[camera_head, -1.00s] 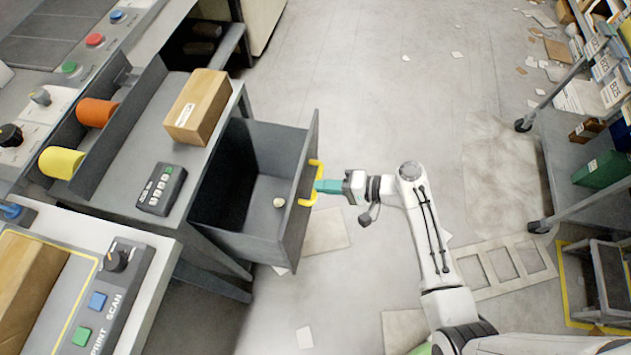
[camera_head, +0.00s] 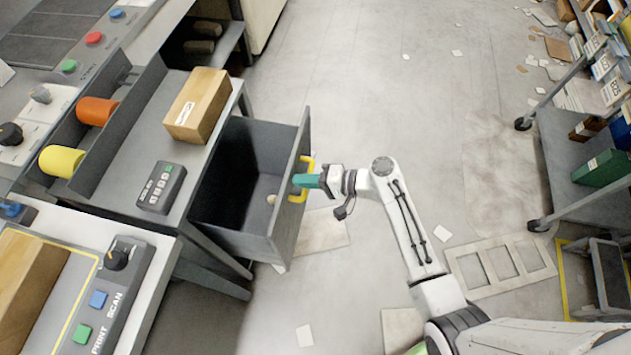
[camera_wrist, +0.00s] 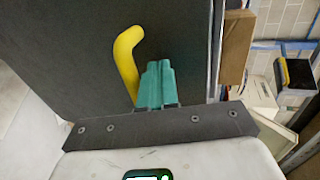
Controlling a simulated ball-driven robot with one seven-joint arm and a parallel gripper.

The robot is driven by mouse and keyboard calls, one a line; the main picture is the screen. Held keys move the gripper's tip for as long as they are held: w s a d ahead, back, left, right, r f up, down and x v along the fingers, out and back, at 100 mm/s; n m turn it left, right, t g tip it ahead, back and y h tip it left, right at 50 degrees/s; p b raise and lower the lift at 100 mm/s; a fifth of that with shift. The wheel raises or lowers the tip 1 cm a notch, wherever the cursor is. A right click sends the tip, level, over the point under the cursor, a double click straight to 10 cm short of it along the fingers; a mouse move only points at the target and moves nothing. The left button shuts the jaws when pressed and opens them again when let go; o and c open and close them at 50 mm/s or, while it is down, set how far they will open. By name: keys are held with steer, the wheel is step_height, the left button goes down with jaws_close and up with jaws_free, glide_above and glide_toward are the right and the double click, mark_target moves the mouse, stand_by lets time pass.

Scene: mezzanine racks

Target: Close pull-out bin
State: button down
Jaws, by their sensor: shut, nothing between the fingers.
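The grey pull-out bin (camera_head: 287,205) stands partly out from under the grey workbench, its inside showing from above with a small round pale item (camera_head: 271,199) in it. A yellow handle (camera_head: 303,190) is on its outer front panel. My gripper (camera_head: 297,181) has teal fingers, shut and empty, with the tips at the front panel within the handle's span. In the wrist view the shut teal fingers (camera_wrist: 157,82) point at the dark front panel (camera_wrist: 75,50), beside the yellow handle (camera_wrist: 127,62). I cannot tell whether the tips touch the panel.
On the workbench are a cardboard box (camera_head: 197,105) and a dark keypad (camera_head: 161,188). A shelf cart (camera_head: 575,150) stands at the right. Papers and a flat frame (camera_head: 500,266) lie on the floor; the floor beyond the bin is mostly clear.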

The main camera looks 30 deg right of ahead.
steer(key=w+a+b, duration=0.5)
steer(key=w+a, duration=0.9)
steer(key=shift+w+a, duration=0.2)
steer(key=shift+w+r, duration=0.1)
steer(key=shift+r, duration=0.15)
